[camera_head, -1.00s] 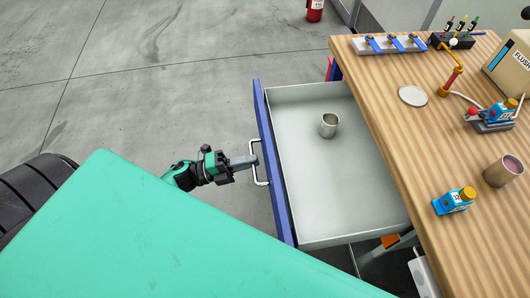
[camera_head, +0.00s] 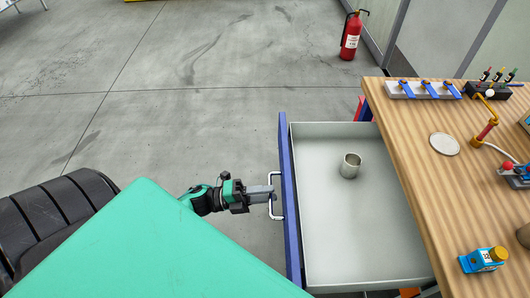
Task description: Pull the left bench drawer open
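The bench drawer (camera_head: 320,240) stands well out from the left side of the wooden bench, its pale grey inside in full view. Its blue front panel (camera_head: 288,205) carries a pale metal bar handle (camera_head: 279,215). My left gripper (camera_head: 268,194) is at the middle of this handle, outside the panel, with its fingers closed on the bar. A metal cup (camera_head: 350,166) stands upright inside the drawer. My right gripper is not in view.
The wooden bench top (camera_head: 420,190) bears a grey rack with blue clips (camera_head: 425,89), a pale disc (camera_head: 444,144) and a blue-yellow device (camera_head: 483,260). A red fire extinguisher (camera_head: 351,36) stands on the floor behind. Floor left of the drawer is clear.

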